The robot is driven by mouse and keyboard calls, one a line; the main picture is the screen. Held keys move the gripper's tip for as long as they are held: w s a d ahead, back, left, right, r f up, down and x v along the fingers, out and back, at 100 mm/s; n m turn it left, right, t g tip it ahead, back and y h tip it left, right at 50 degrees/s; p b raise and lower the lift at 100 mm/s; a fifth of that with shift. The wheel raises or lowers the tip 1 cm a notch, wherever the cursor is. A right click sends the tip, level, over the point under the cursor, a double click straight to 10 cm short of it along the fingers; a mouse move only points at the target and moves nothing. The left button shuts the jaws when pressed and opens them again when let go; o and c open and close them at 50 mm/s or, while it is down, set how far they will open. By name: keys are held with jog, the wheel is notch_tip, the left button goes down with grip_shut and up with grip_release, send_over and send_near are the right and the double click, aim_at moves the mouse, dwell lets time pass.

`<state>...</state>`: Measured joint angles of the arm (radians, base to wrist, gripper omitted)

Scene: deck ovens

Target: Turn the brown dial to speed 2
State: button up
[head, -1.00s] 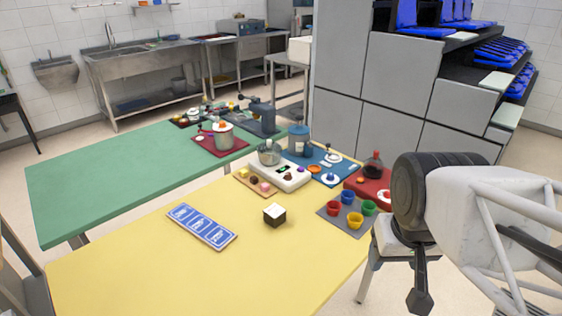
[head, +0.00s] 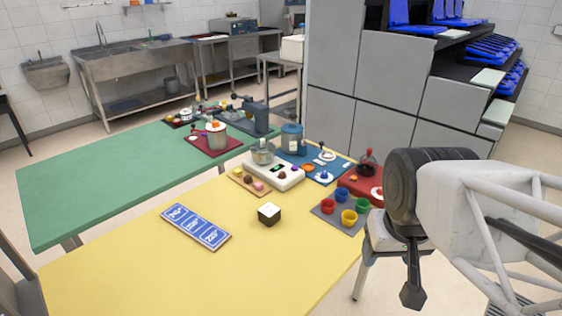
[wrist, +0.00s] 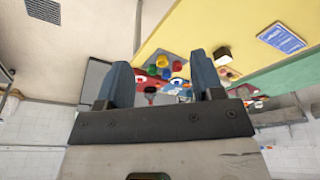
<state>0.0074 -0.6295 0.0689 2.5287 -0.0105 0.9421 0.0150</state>
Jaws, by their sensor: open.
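A white appliance (head: 287,181) with a steel bowl (head: 262,154) stands at the far end of the yellow table. A small dark round part (head: 281,175) on its front may be the brown dial; it is too small to tell its colour or its setting. My gripper shows in the wrist view (wrist: 162,78) with its two blue-grey fingers apart and nothing between them. In the head view my arm hangs at the right, beside the yellow table and well away from the appliance.
Several coloured cups (head: 348,217) stand on a grey mat near my arm. A red tray (head: 350,184) and a blue mat (head: 322,177) lie beyond. A dark-and-white cube (head: 269,213) and a blue card strip (head: 195,227) lie on the yellow table (head: 200,280), whose front is clear.

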jog(key=w+a+r+n, duration=0.2)
jog(key=w+r, duration=0.1)
jog(key=w, duration=1.3)
jog(key=n+g, duration=0.3)
jog(key=n, duration=0.4)
send_over(282, 173)
jog(key=f, duration=1.9)
jog(key=shift+s+d+f, duration=0.15)
jog(key=shift+d+f, duration=0.05)
jog(key=shift+f, duration=0.2)
jog(key=shift+w+a+f, duration=0.15)
jog(key=shift+w+f, duration=0.1)
jog(key=shift+w, duration=0.05)
jog(key=shift+f, duration=0.1)
jog(key=shift+f, duration=3.8)
jog(key=c, duration=0.9)
